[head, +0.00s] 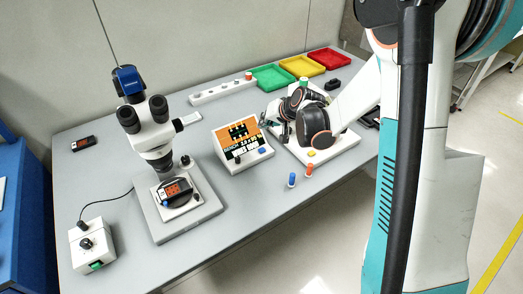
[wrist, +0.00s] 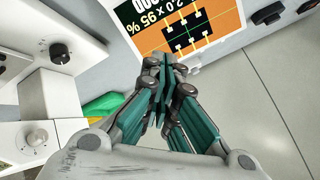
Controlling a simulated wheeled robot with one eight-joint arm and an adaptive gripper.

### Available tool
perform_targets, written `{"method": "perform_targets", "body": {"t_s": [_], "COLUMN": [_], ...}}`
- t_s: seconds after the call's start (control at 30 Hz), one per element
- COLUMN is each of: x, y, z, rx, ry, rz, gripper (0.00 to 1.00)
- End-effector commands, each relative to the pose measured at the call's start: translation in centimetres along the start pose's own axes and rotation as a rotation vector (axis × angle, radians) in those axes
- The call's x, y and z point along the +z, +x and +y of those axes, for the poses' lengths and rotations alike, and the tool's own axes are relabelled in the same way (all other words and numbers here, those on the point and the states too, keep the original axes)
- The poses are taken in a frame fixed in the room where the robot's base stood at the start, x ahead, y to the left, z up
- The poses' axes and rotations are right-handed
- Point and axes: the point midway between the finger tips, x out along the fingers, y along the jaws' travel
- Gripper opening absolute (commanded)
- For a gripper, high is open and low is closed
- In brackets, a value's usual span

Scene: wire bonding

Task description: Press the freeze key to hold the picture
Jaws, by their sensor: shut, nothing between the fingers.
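A white console (head: 245,165) with a sloped orange and black screen (head: 238,134) stands mid-table in the head view. Its front strip carries a blue key (head: 262,150) and a dark knob (head: 237,159); no label is legible, so I cannot tell which control is the freeze key. My gripper (head: 283,132) is just right of the console, above the table, with its fingers closed and empty. In the wrist view, my gripper (wrist: 164,68) has its green-sided fingers together just short of the screen (wrist: 180,28). I cannot tell whether they touch the console. The blue key is not visible there.
A microscope (head: 155,140) stands left of the console. A white box with a knob (head: 92,245) is at the front left. Blue (head: 292,179) and red (head: 308,170) pegs stand near the front edge. Green (head: 272,77), yellow (head: 301,66) and red (head: 328,59) trays line the back.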

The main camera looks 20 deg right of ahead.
Motion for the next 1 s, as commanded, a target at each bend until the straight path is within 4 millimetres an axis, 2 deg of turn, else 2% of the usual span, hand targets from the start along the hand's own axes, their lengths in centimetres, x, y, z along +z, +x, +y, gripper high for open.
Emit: {"method": "perform_targets", "body": {"t_s": [0.27,0.8,1.0], "x": [0.7,4.1,4.5], "y": [0.9,5.6,6.2], "z": [0.6,4.0,4.5], "rx": [0.0,0.0,0.0], "ry": [0.0,0.0,0.0], "rz": [0.0,0.0,0.0], "gripper": [0.0,0.0,0.0]}}
